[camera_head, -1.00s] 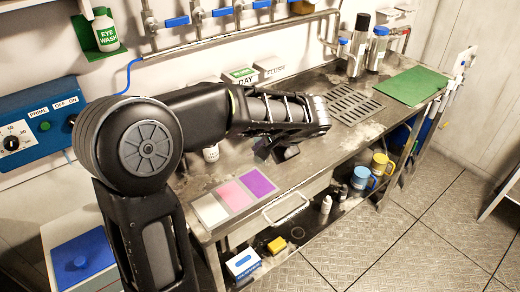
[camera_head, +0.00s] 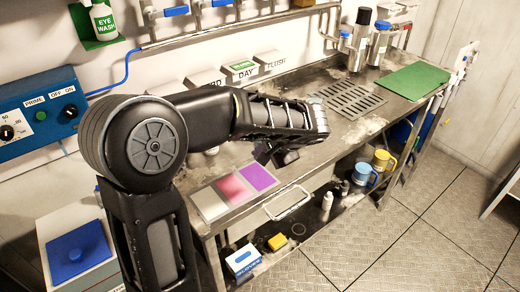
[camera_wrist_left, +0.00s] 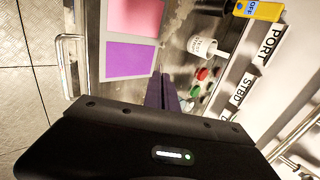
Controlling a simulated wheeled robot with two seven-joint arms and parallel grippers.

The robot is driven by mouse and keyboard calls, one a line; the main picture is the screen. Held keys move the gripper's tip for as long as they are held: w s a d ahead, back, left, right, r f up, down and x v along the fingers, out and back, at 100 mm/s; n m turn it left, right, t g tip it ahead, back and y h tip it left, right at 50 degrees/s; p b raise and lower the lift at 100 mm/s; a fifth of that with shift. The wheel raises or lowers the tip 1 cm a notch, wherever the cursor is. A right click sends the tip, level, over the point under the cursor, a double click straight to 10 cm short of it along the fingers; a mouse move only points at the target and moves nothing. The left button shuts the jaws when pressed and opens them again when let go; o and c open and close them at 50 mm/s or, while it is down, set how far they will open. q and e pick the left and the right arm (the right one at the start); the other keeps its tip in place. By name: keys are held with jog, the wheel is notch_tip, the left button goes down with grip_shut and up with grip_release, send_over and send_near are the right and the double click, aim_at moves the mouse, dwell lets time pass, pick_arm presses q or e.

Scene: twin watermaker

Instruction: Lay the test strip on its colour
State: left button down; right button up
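A colour card with white (camera_head: 210,203), pink (camera_head: 233,189) and purple (camera_head: 259,178) patches lies near the bench's front edge. Pink (camera_wrist_left: 135,17) and purple (camera_wrist_left: 128,60) also show in the left wrist view. My left gripper (camera_head: 275,157) hangs just above and beyond the purple patch, pointing down. In the left wrist view its fingers (camera_wrist_left: 164,90) are close together beside the purple patch's edge. I cannot make out a test strip in any view; whether a thin one is between the fingers is hidden. My right gripper is out of view.
A white labelled bottle (camera_wrist_left: 205,42) and red (camera_wrist_left: 203,73) and green (camera_wrist_left: 196,92) round pieces stand near the fingers. A drain grate (camera_head: 350,98), green mat (camera_head: 413,80) and metal bottles (camera_head: 361,40) are farther right. A handle (camera_head: 288,203) juts from the bench front.

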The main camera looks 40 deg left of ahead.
pick_arm(q)
jog(key=shift+f+b, duration=0.55)
jog(key=shift+f, duration=0.7)
jog(key=c, duration=1.6)
grip_release()
jog(key=shift+r+p, duration=2.15)
jog(key=shift+r, duration=1.05)
jog(key=shift+r+p, duration=0.9)
jog(key=shift+r, duration=0.45)
